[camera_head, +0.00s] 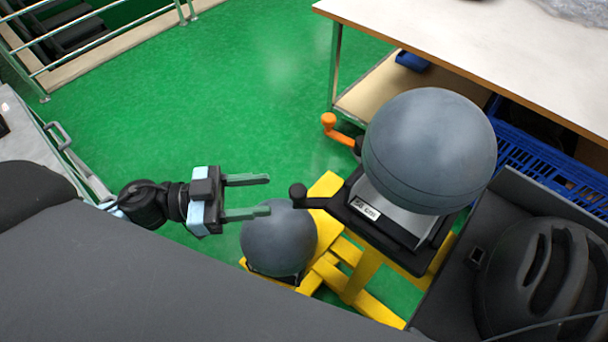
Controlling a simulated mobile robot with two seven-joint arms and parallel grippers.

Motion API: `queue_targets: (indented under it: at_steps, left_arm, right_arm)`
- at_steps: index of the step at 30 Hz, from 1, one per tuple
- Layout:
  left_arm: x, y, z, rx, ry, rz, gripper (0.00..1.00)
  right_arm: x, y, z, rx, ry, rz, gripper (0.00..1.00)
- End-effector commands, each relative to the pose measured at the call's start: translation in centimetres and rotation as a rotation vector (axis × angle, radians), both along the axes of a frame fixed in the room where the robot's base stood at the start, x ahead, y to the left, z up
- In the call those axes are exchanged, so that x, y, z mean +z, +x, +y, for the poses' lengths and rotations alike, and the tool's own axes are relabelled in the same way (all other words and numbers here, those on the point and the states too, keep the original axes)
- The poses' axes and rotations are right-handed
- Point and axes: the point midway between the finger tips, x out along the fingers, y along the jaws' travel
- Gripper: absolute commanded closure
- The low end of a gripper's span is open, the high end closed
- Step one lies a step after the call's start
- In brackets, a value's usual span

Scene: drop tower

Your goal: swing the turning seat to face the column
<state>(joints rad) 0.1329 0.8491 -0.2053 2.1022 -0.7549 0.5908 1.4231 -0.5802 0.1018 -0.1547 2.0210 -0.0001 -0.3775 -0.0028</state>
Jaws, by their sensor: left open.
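A large dark grey ball (430,150) sits on a black, seat-like platform (352,217) on a yellow frame (362,272). I take this platform to be the turning seat. A black lever with a round knob (298,191) sticks out from it to the left, and a small white label is on its front. An orange-knobbed handle (329,121) stands behind it. I cannot make out the column. My left gripper (269,195) is open and empty, its two fingers pointing right, a little left of the black knob and apart from it. My right gripper is not in view.
A second dark grey ball (279,240) sits low on the yellow frame, just below my left gripper. A table (480,40) stands at the upper right, with a blue crate (545,165) below it. Green floor (200,90) is clear at upper left, up to a railing.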

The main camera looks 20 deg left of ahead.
Motion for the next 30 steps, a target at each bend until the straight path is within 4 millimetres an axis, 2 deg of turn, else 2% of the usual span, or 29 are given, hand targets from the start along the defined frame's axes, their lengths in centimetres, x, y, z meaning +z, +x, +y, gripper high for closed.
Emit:
queue_targets:
  at_steps: [11,24,30]
  left_arm:
    - [0.3,0.3,-0.7,-0.029,0.009,0.004,0.52]
    - [0.4,2.8,-6.1,-0.026,0.007,0.004,0.52]
    - [0.2,3.2,-7.1,-0.027,0.008,0.006,0.52]
  right_arm:
    - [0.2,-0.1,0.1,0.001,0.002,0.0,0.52]
    - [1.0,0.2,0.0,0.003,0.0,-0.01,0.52]
    - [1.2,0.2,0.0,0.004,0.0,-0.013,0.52]
